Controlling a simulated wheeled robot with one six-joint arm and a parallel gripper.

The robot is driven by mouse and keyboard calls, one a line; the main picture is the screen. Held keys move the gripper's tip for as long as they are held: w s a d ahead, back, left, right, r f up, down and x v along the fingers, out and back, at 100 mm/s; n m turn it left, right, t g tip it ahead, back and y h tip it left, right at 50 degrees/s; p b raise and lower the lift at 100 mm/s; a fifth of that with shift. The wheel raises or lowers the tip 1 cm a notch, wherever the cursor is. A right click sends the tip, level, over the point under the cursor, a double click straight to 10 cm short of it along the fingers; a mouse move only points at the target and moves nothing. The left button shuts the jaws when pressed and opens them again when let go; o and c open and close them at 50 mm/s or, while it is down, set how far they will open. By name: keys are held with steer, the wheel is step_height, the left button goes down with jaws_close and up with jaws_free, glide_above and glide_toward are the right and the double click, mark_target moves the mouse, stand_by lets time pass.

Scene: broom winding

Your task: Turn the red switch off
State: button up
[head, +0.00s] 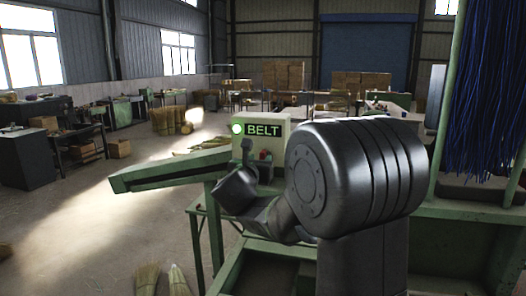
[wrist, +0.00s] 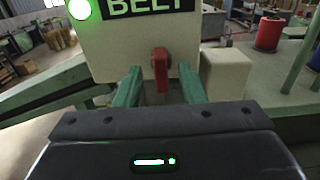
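The red switch (wrist: 160,68) is an upright red handle on the front of the pale control box (wrist: 112,50), below the black BELT sign (wrist: 150,6). A round lamp (wrist: 79,9) beside the sign glows with a green rim; it also glows in the head view (head: 237,128). My gripper (wrist: 160,84) is open, with one green finger on each side below the switch. The fingers look apart from the handle; their depth gap to it is hard to judge. In the head view my wrist stands before the box (head: 277,133), and the switch is small and partly hidden.
A pale block (wrist: 225,73) sits right of the switch, near the right finger. A long green conveyor arm (head: 170,168) reaches out left of the box. Blue bristles (head: 490,90) hang at the far right. Open floor (head: 70,230) lies to the left.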

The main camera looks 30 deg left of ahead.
mark_target(262, 157)
steer(key=shift+p+x, duration=0.55)
steer(key=shift+x, duration=1.75)
steer(key=c, duration=0.7)
